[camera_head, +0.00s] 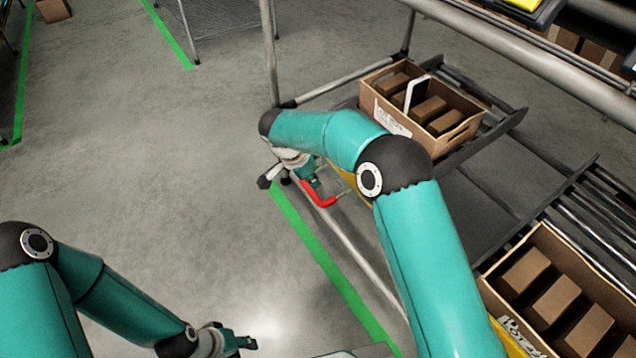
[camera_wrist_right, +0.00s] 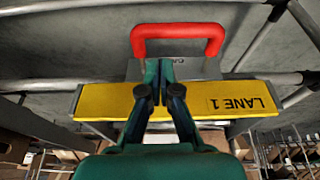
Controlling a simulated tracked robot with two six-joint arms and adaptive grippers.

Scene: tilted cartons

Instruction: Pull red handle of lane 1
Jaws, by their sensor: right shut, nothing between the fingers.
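The red handle (camera_wrist_right: 180,32) is a U-shaped bar on a grey plate above the yellow LANE 1 sign (camera_wrist_right: 90,103) in the right wrist view. In the head view the red handle (camera_head: 322,199) shows beside my right gripper (camera_head: 311,180), partly behind my right arm. My right gripper (camera_wrist_right: 160,63) is shut and empty. Its fingertips lie over the grey plate, just below the handle's opening in the wrist view; whether they touch the plate I cannot tell. My left gripper (camera_head: 243,342) hangs over the floor at the bottom, away from the rack; its jaws are too small to judge.
A carton of brown boxes (camera_head: 380,108) rests on the rack's far lane. Another carton (camera_head: 545,241) is on rollers at the lower right. Metal rack tubes (camera_head: 540,47) run across the upper right.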

